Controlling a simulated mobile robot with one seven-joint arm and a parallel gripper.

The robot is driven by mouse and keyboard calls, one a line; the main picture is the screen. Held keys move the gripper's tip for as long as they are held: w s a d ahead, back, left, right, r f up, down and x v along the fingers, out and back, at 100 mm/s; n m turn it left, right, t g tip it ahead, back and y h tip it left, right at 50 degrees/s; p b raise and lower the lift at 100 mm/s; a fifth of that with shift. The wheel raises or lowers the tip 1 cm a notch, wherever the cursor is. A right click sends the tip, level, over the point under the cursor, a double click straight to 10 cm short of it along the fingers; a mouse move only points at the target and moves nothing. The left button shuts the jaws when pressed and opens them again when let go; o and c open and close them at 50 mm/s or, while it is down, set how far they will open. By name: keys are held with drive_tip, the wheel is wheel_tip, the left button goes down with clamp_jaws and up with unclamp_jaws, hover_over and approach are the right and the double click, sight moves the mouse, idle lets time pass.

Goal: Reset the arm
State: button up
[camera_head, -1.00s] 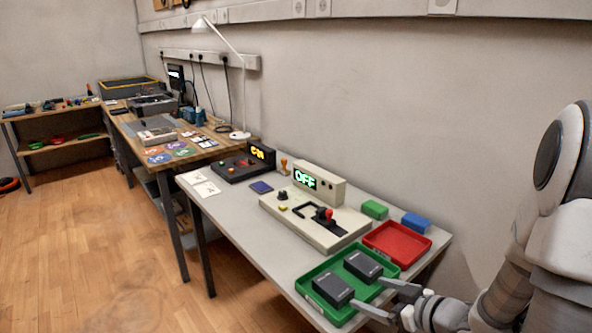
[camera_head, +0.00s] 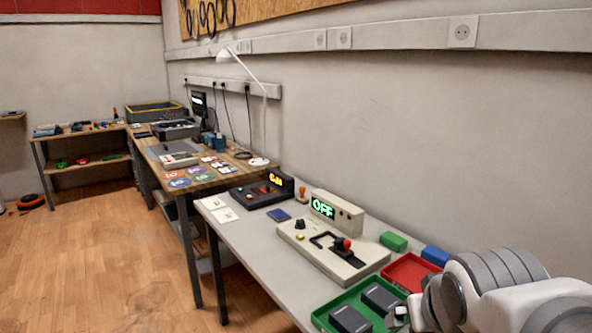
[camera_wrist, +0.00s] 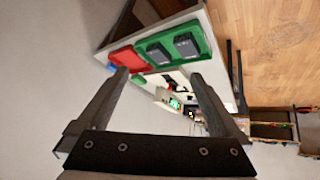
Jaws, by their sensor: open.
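My arm reaches in from the lower right in the head view, and its bulk hides part of the red tray and the table's right end. In the wrist view my gripper (camera_wrist: 158,85) is open, its two dark fingers spread wide with nothing between them. The fingers show in front of the table end that holds a green tray (camera_wrist: 205,32) with two dark grey boxes. In the head view the fingers are mostly hidden behind my own arm.
The grey table (camera_head: 246,262) carries a beige console (camera_head: 325,262) with a red-knobbed lever and an "OFF" display. A green tray (camera_head: 322,318) and a red tray (camera_head: 395,272) lie at its near end, beside green (camera_head: 393,241) and blue (camera_head: 435,255) blocks.

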drive_tip(key=s+a+g+y, duration=0.1)
drive_tip(key=s+a, duration=0.3)
drive_tip(key=s, duration=0.2)
wheel_tip(320, 180, up, 15)
drive_tip(key=p, duration=1.5)
drive_tip(key=shift+g+y, duration=0.3)
